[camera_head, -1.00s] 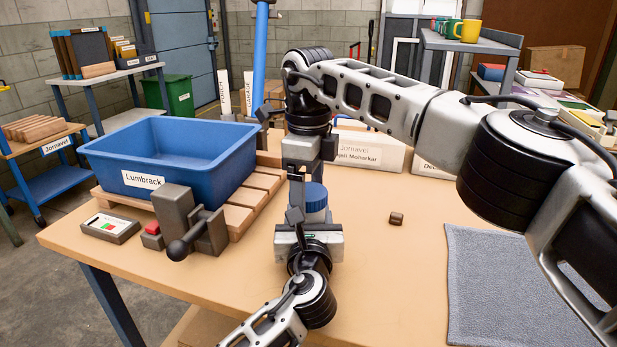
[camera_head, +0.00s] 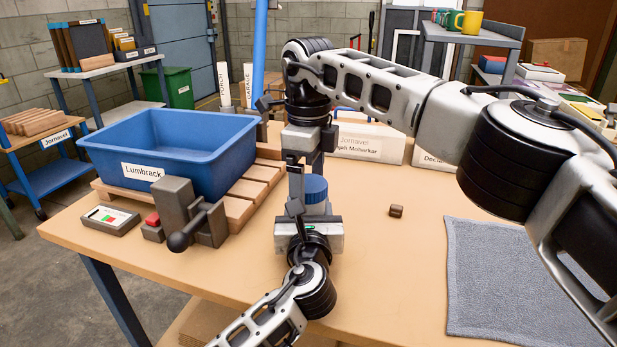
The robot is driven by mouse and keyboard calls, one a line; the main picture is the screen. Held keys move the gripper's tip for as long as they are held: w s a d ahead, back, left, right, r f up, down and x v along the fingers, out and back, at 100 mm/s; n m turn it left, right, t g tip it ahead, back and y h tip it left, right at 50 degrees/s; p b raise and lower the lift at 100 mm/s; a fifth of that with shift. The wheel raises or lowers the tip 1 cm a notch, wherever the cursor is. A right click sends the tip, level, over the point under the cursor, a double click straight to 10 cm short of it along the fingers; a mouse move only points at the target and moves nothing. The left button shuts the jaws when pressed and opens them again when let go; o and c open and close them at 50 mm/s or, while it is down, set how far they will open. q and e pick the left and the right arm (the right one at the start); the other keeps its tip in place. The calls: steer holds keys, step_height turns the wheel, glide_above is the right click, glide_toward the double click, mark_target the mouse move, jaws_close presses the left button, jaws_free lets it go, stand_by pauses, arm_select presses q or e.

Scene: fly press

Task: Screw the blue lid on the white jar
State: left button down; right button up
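The blue lid (camera_head: 314,188) shows at the middle of the table, on top of or just over the white jar (camera_head: 317,209). Only a small part of the jar shows; my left gripper hides the rest. My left gripper (camera_head: 298,206) reaches up from the bottom with its fingers at the jar; whether they close on it is hidden. My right gripper (camera_head: 304,168) points down from above, with its fingers beside and over the lid. One finger partly covers the lid's left side, and I cannot tell whether it touches.
A blue bin (camera_head: 215,165) stands on a wooden pallet (camera_head: 243,207) at the left. A lever press (camera_head: 190,212) and a small panel device (camera_head: 110,219) are in front. A brown block (camera_head: 396,211) and a grey towel (camera_head: 490,275) lie right. The table between is clear.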

steer(key=shift+r, duration=0.1)
step_height(320, 180, up, 7)
steer(key=shift+r, duration=0.15)
stand_by(0.3)
arm_select(q)
steer(key=c, duration=0.5)
jaws_free()
steer(key=s+p, duration=0.1)
steer(key=s, duration=1.5)
arm_select(e)
steer(key=shift+r, duration=0.4)
arm_select(q)
steer(key=shift+d, duration=0.1)
